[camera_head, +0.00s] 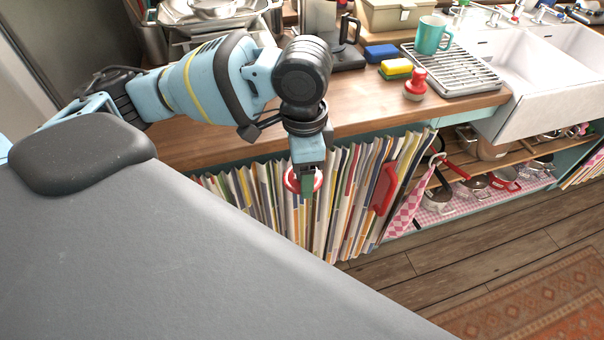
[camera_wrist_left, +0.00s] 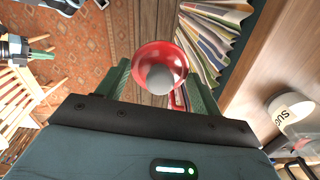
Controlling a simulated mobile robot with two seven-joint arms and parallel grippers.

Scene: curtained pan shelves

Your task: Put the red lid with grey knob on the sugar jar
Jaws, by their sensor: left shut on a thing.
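My left gripper (camera_head: 307,184) is shut on the red lid (camera_head: 291,181) and holds it in front of the curtain, below the counter edge. In the left wrist view the red lid (camera_wrist_left: 146,57) sits between the fingertips, its grey knob (camera_wrist_left: 160,79) facing the camera. A jar lettered "SUG" (camera_wrist_left: 290,110), which I take for the sugar jar, stands on the counter at the right of that view. I cannot make it out in the head view. My right gripper (camera_wrist_left: 42,47) shows small at the left of the wrist view, its fingers apart and empty.
The wooden counter (camera_head: 355,115) bears a red-knobbed object (camera_head: 415,86), sponges (camera_head: 396,70), a teal mug (camera_head: 432,36) and a drying rack (camera_head: 455,75). A striped curtain (camera_head: 342,200) hangs below. Pans stand on the open shelf (camera_head: 470,200) right of it.

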